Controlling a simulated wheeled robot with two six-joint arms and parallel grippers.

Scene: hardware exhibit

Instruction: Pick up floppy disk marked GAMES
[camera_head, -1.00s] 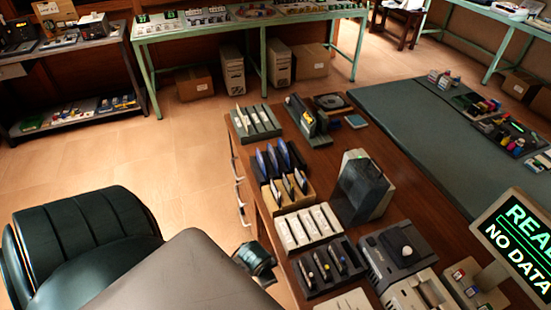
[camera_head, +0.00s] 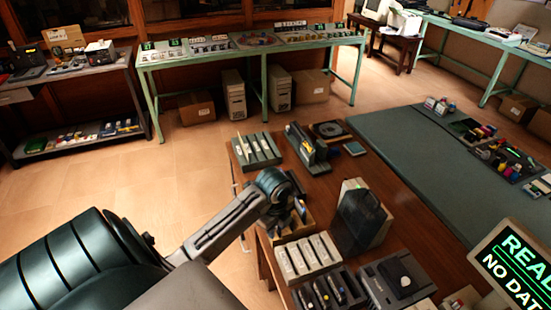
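No label reading GAMES can be made out from here. Several racks of disk-like items stand along the left side of the brown table. A tan box (camera_head: 292,228) holds several upright items and is partly hidden by my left arm. A row of white upright items (camera_head: 305,257) stands in front of it, and a dark tray (camera_head: 328,292) with slim items is nearer. A grey-green rack (camera_head: 257,151) with white pieces is farther back. My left gripper (camera_head: 284,208) is over the tan box area; its fingers are too dark and small to read. My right gripper is out of view.
A dark upright case (camera_head: 362,216) stands just right of the racks. A screen reading READ, NO DATA (camera_head: 515,265) is at the lower right. The grey-green mat (camera_head: 420,160) is mostly bare. The wooden floor (camera_head: 150,185) is clear on the left.

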